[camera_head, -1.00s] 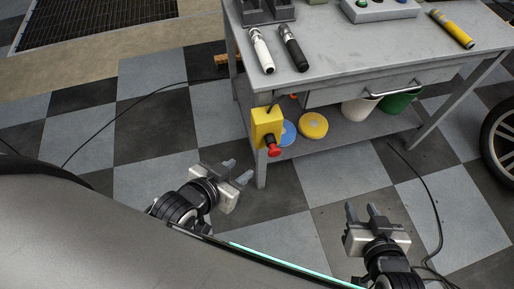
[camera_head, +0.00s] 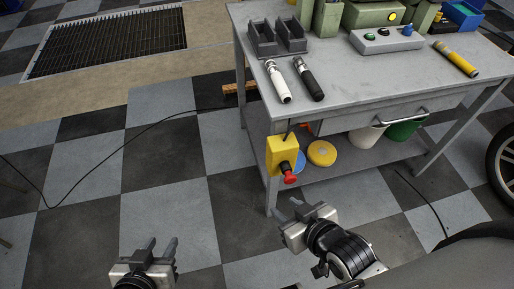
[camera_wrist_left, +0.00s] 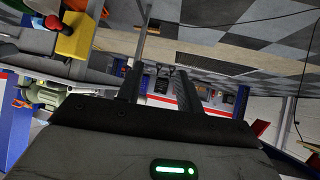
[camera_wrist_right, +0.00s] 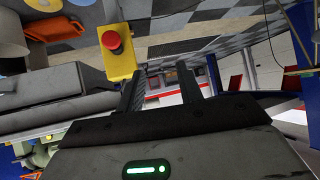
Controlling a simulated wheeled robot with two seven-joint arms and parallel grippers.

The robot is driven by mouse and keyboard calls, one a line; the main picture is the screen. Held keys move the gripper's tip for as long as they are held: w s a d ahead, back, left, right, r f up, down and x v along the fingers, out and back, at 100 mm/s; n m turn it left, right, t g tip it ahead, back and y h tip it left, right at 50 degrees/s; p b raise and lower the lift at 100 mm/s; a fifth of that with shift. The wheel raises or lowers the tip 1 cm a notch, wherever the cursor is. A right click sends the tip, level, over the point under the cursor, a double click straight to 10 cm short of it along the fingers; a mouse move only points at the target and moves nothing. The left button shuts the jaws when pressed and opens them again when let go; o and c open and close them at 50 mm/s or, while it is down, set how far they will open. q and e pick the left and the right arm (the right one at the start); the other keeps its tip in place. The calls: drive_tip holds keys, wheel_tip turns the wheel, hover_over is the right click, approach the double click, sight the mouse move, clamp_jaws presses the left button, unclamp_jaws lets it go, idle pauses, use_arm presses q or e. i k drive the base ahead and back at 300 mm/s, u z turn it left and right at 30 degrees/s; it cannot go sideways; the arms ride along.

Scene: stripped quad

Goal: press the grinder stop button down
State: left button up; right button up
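The stop button is a red mushroom head (camera_head: 289,179) on a yellow box (camera_head: 279,152) fixed by the bench's front left leg. My right gripper (camera_head: 286,207) is open and empty, just below the button in the head view and apart from it. The red button (camera_wrist_right: 111,41) and yellow box (camera_wrist_right: 118,64) show at the top of the right wrist view, left of the fingers. My left gripper (camera_head: 160,243) is open and empty, lower left over the floor. In the left wrist view the button (camera_wrist_left: 51,22) is at the upper left, beside the box (camera_wrist_left: 76,38).
The grey workbench (camera_head: 350,92) carries a white-handled tool (camera_head: 279,82), a black-handled tool (camera_head: 308,80), a yellow cylinder (camera_head: 456,58) and a button panel (camera_head: 388,41). A yellow disc (camera_head: 321,153) lies on its lower shelf.

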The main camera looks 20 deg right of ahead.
sight(289, 179)
drive_tip(key=i, duration=0.55)
drive_tip(key=u, duration=0.4)
drive_tip(key=k, duration=0.75)
drive_tip(key=z, duration=0.9)
drive_tip(key=i, duration=0.5)
drive_tip(key=u, duration=0.9)
drive_tip(key=k, duration=0.2)
drive_tip(key=z, duration=0.95)
